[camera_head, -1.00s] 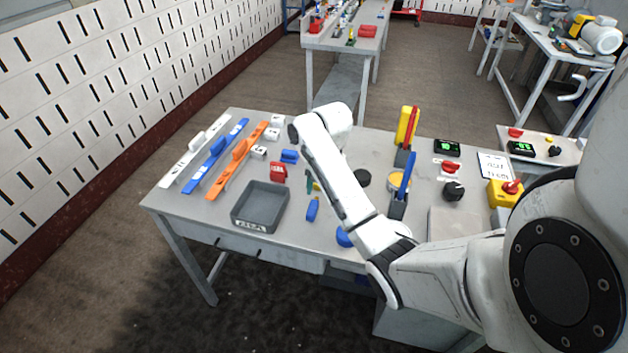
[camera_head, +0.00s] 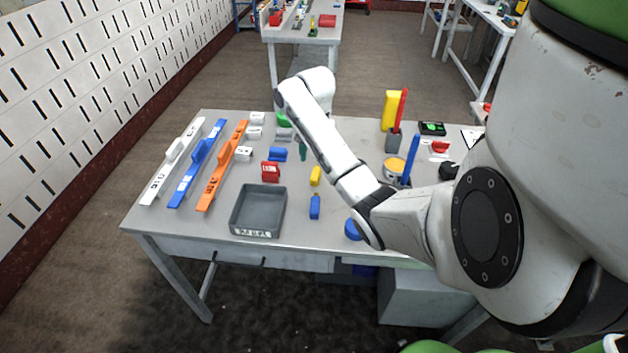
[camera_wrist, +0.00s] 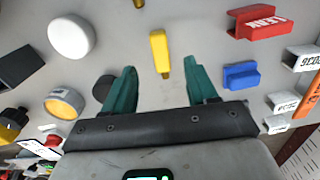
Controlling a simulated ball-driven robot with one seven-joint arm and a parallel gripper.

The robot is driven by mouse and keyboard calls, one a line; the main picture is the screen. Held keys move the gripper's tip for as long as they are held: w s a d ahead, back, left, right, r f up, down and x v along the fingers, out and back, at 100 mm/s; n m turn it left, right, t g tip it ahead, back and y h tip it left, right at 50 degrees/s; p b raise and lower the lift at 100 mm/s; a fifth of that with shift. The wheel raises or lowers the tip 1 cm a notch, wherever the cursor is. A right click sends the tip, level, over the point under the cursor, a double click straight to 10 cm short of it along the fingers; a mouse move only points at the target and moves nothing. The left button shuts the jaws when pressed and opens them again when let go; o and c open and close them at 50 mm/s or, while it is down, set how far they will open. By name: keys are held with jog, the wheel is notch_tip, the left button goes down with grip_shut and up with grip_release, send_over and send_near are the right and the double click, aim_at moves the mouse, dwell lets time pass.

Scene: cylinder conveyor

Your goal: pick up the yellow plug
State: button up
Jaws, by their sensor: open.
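The yellow plug (camera_head: 315,176) is a small narrow block on the grey table, between the red block and the arm in the head view. In the wrist view the yellow plug (camera_wrist: 160,53) lies centred between the fingers, just beyond their tips. My gripper (camera_wrist: 161,72) has two green fingers spread wide with nothing between them. In the head view my gripper (camera_head: 293,135) shows only as green parts, mostly hidden behind my arm, over the table's far side. Its height above the plug is hard to tell.
A blue plug (camera_head: 315,207) lies nearer than the yellow one. A dark tray (camera_head: 236,224) and red block (camera_head: 271,171) are to the left. A blue block (camera_wrist: 241,75) lies to the right in the wrist view. A tall yellow block (camera_head: 390,112) stands to the right.

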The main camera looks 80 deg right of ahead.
aim_at(315, 175)
notch_tip(315, 175, down, 8)
jog(key=shift+f+p, duration=0.1)
jog(key=shift+p, duration=0.45)
grip_shut()
dwell(0.3)
